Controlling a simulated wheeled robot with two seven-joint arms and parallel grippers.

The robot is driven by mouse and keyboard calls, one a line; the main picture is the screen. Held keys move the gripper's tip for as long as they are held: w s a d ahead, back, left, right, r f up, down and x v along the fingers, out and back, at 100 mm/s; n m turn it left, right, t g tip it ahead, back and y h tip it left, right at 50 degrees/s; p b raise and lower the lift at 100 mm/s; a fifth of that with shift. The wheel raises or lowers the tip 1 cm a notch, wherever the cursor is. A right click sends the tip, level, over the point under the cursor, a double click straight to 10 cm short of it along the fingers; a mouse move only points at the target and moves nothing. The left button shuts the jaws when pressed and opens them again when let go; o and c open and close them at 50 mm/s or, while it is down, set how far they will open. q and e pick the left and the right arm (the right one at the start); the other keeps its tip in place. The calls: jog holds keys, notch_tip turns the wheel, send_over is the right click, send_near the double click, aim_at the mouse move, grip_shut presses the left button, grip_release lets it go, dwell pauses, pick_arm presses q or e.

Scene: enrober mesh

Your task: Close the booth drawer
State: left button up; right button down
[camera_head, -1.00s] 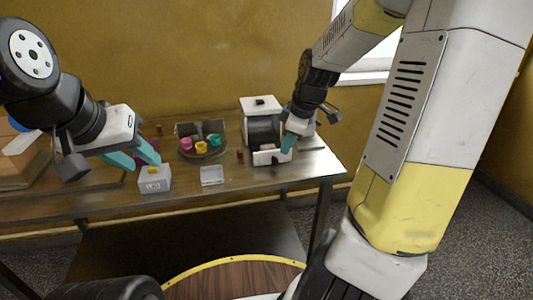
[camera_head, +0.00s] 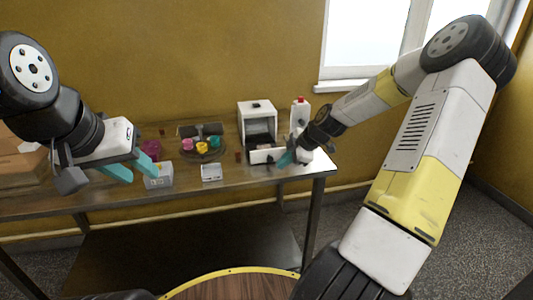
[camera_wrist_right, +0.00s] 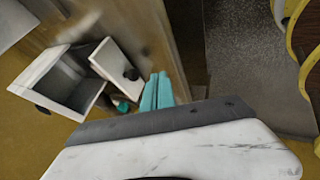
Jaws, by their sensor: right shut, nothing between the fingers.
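The booth (camera_head: 257,106) is a white box with a dark, open front, standing at the right part of the table. Its drawer (camera_head: 266,156) shows as a white front panel low at the booth. In the right wrist view, the drawer front (camera_wrist_right: 112,62) with a dark knob stands out from the booth body (camera_wrist_right: 38,70), so the drawer is open. My right gripper (camera_head: 284,160) is shut and empty, beside the drawer front's right end. In the right wrist view its teal fingers (camera_wrist_right: 157,88) are together, apart from the knob. My left gripper (camera_head: 136,174) is open and empty.
A white bottle with a red cap (camera_head: 300,112) stands right of the booth, partly behind my right gripper. Left of the booth are a round tray (camera_head: 203,154) with colored pieces, a small white container (camera_head: 211,173) and a grey box (camera_head: 158,182) near my left gripper.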

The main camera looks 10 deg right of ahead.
jog(key=shift+x, duration=1.1)
jog(key=w, duration=0.2)
jog(key=shift+w+a, duration=0.2)
jog(key=shift+w, duration=0.8)
